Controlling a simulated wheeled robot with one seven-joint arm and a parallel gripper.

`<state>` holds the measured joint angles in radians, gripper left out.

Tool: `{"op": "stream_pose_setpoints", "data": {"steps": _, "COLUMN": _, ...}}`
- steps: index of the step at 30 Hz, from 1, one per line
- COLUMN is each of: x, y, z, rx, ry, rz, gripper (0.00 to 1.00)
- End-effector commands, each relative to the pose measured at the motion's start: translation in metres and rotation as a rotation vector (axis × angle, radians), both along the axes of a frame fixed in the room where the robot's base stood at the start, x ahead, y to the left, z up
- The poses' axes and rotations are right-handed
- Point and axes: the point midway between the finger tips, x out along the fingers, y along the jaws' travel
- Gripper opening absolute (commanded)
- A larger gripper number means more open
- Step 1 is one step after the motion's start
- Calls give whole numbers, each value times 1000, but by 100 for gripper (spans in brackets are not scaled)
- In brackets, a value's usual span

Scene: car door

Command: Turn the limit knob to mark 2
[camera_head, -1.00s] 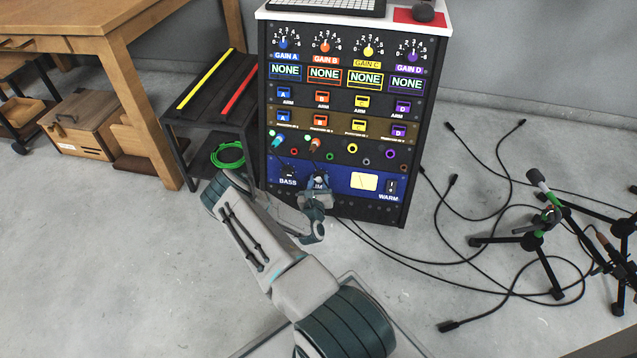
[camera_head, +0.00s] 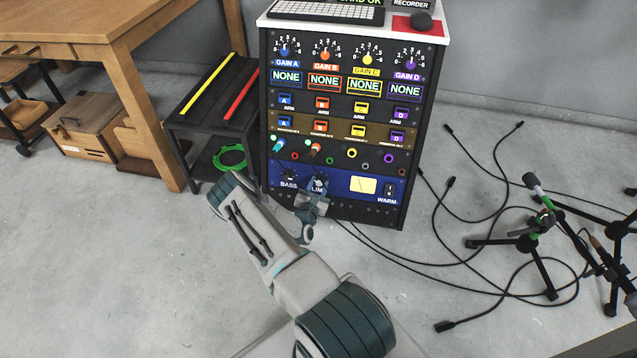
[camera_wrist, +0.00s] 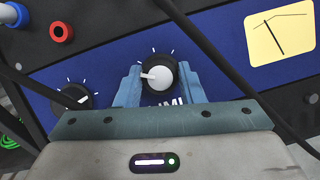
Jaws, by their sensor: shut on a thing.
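The limit knob (camera_wrist: 159,72) is black with a white cap, on the blue panel of the rack. Its white pointer line points left in the wrist view. Short white ticks show around its upper side, with no readable numbers. My gripper (camera_wrist: 158,84) has one blue-grey finger on each side of the knob and is shut on it. The lower part of the label is hidden behind my gripper.
The BASS knob (camera_wrist: 73,97) is close on the left. A yellow meter (camera_head: 363,185) and the WARM switch (camera_head: 390,190) are on the right. Dark cables cross in front of the panel in the wrist view. Microphone stands (camera_head: 535,235) and loose cables lie on the floor at right.

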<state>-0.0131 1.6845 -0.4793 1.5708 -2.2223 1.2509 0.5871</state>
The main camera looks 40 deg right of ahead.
Motion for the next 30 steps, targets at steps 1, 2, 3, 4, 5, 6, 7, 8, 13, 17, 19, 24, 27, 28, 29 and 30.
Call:
{"op": "stream_pose_setpoints", "data": {"steps": 1, "x": 0, "y": 1, "z": 2, "rx": 29, "ry": -31, "rz": -15, "gripper": 12}}
{"op": "stream_pose_setpoints", "data": {"steps": 2, "x": 0, "y": 1, "z": 2, "rx": 45, "ry": -50, "rz": -24, "gripper": 12}}
{"op": "stream_pose_setpoints", "data": {"steps": 3, "x": 0, "y": 1, "z": 2, "rx": 69, "ry": -79, "rz": -37, "gripper": 12}}
{"op": "stream_pose_setpoints", "data": {"steps": 4, "x": 0, "y": 1, "z": 2, "rx": 86, "ry": -99, "rz": -46, "gripper": 12}}
{"op": "stream_pose_setpoints", "data": {"steps": 5, "x": 0, "y": 1, "z": 2, "rx": 104, "ry": -119, "rz": -56, "gripper": 12}}
{"op": "stream_pose_setpoints", "data": {"steps": 6, "x": 0, "y": 1, "z": 2, "rx": 127, "ry": -147, "rz": -69, "gripper": 12}}
{"op": "stream_pose_setpoints", "data": {"steps": 7, "x": 0, "y": 1, "z": 2, "rx": 144, "ry": -167, "rz": -78, "gripper": 12}}
{"op": "stream_pose_setpoints", "data": {"steps": 8, "x": 0, "y": 1, "z": 2, "rx": 162, "ry": -188, "rz": -87, "gripper": 12}}
{"op": "stream_pose_setpoints", "data": {"steps": 13, "x": 0, "y": 1, "z": 3, "rx": 261, "ry": -304, "rz": -141, "gripper": 12}}
{"op": "stream_pose_setpoints", "data": {"steps": 17, "x": 1, "y": 1, "z": 3, "rx": 337, "ry": -392, "rz": -183, "gripper": 12}}
{"op": "stream_pose_setpoints", "data": {"steps": 19, "x": 1, "y": 1, "z": 3, "rx": 377, "ry": -440, "rz": -204, "gripper": 12}}
{"op": "stream_pose_setpoints", "data": {"steps": 24, "x": 1, "y": 1, "z": 3, "rx": 470, "ry": -548, "rz": -254, "gripper": 12}}
{"op": "stream_pose_setpoints", "data": {"steps": 27, "x": 2, "y": 2, "z": 3, "rx": 519, "ry": -604, "rz": -279, "gripper": 12}}
{"op": "stream_pose_setpoints", "data": {"steps": 28, "x": 2, "y": 2, "z": 3, "rx": 533, "ry": -620, "rz": -286, "gripper": 12}}
{"op": "stream_pose_setpoints", "data": {"steps": 29, "x": 1, "y": 2, "z": 3, "rx": 545, "ry": -634, "rz": -294, "gripper": 12}}
{"op": "stream_pose_setpoints", "data": {"steps": 30, "x": 1, "y": 2, "z": 3, "rx": 561, "ry": -654, "rz": -303, "gripper": 12}}
